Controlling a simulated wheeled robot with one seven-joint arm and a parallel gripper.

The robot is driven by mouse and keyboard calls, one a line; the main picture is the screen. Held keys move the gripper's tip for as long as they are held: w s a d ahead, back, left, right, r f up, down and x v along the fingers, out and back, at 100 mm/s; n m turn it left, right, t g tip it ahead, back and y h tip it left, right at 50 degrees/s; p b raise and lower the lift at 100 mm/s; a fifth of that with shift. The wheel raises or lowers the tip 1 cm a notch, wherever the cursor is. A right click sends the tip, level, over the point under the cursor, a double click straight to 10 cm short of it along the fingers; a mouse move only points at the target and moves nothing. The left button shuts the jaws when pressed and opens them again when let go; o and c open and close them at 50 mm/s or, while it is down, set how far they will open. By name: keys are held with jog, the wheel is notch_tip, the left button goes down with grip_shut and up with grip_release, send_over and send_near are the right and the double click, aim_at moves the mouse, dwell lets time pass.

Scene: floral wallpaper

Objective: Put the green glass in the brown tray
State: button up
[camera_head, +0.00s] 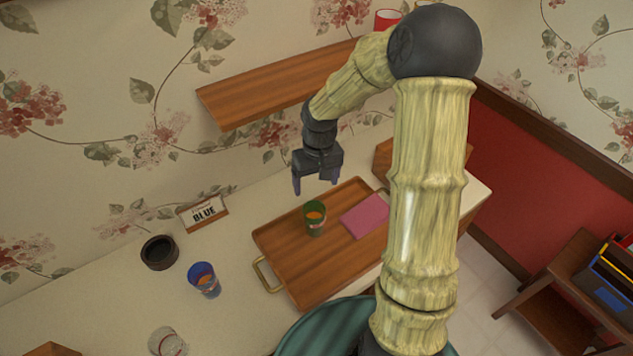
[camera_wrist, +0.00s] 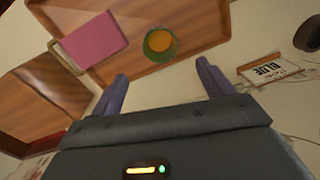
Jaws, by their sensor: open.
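The green glass (camera_head: 314,219) stands upright in the brown tray (camera_head: 297,272), near its back left part, with something orange inside. In the wrist view the glass (camera_wrist: 160,44) is seen from above, on the tray (camera_wrist: 150,78) and beyond my fingertips. My gripper (camera_head: 315,184) is open and empty, raised above the back edge of the tray and apart from the glass. Its two purple fingers (camera_wrist: 163,84) point down with nothing between them.
A pink flat item (camera_head: 364,216) lies in the tray right of the glass. A blue glass (camera_head: 204,280), a dark bowl (camera_head: 159,253), a "BLUE" sign (camera_head: 203,212) and a clear glass (camera_head: 167,342) stand on the counter to the left. A wooden shelf (camera_head: 270,88) hangs above.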

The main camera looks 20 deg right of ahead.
jog(key=s+r+t, duration=0.1)
jog(key=s+r, duration=0.2)
jog(key=s, duration=0.4)
jog(key=s+r+m+t, duration=0.1)
jog(key=s+r, duration=0.2)
jog(key=s, duration=0.4)
jog(key=shift+s+a+r+t+h, duration=0.2)
jog(key=shift+s+r+t+h, duration=0.1)
jog(key=shift+r, duration=0.1)
